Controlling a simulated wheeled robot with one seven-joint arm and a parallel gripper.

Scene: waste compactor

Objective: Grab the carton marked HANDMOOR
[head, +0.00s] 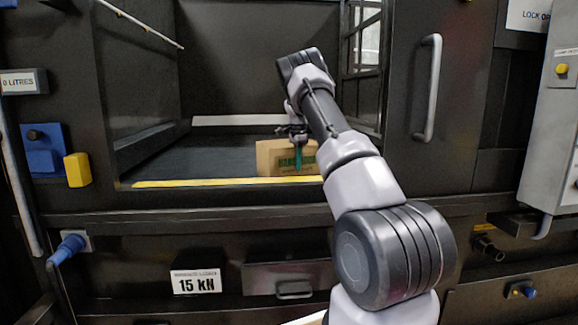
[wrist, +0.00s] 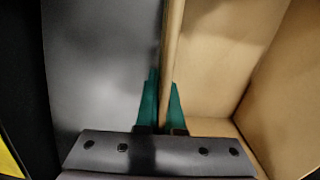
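The carton (head: 269,158) is brown cardboard with green lettering, partly covered by my gripper; the visible start reads like HAND. It stands on the compactor chamber floor just behind the yellow front edge. My gripper (head: 297,150) is at the carton from above, fingers pointing down. In the wrist view, the teal fingers of my gripper (wrist: 163,100) lie close on either side of one upright wall of the carton (wrist: 172,40), one finger inside and one outside. They look shut on that wall. The carton's inside shows empty on the right of the wrist view.
The chamber opening has a yellow-edged sill (head: 210,183) in front and dark side walls. A door handle (head: 428,88) is on the right. A yellow block (head: 77,170) and a blue box (head: 42,147) sit at the left. The chamber floor left of the carton is clear.

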